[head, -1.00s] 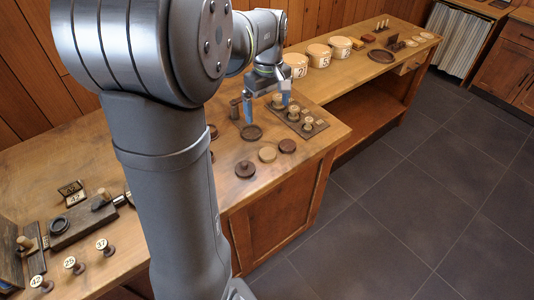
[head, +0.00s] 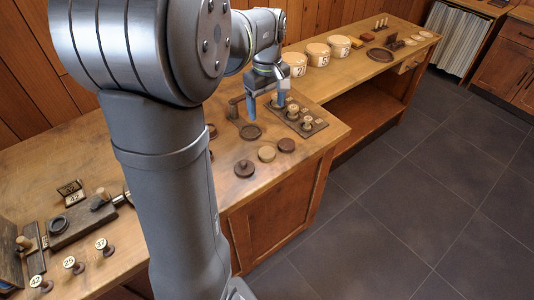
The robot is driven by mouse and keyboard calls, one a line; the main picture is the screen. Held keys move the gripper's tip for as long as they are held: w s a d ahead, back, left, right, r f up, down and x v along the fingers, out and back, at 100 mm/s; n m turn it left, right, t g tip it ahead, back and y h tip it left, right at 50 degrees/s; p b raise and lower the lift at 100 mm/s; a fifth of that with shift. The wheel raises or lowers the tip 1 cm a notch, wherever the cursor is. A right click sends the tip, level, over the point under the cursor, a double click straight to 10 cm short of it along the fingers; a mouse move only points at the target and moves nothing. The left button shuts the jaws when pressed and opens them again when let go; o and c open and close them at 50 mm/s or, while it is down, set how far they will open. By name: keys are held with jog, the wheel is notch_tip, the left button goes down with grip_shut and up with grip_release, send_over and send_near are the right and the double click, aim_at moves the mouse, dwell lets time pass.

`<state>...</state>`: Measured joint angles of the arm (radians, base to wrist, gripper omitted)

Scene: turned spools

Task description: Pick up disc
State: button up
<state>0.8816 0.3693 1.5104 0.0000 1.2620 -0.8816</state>
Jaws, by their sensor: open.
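Several discs lie near the front right corner of the bench: a dark one with a small knob (head: 244,168), a light wooden one (head: 267,154) and a dark brown one (head: 287,145). A dark round dish or disc (head: 250,132) lies behind them. My gripper (head: 266,106) is open, with its two blue fingers pointing down above the bench. It is behind the discs, between an upright dark piece at its left and the peg board at its right. Nothing shows between its fingers. Which disc the task means I cannot tell.
A dark board (head: 318,126) with several light-topped spools stands just right of my gripper. My own arm hides part of the bench at left.

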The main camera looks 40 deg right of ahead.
jog(key=n, duration=1.7)
send_over(267, 152)
jog(key=f, duration=1.1)
jog(key=shift+s+f, duration=0.25)
jog(key=shift+s, duration=0.15)
jog(key=shift+w+f, duration=0.2)
jog(key=shift+f, duration=1.3)
jog(key=shift+w+f, duration=0.2)
jog(key=shift+f, duration=1.3)
jog(key=shift+c, duration=0.3)
jog(key=c, duration=1)
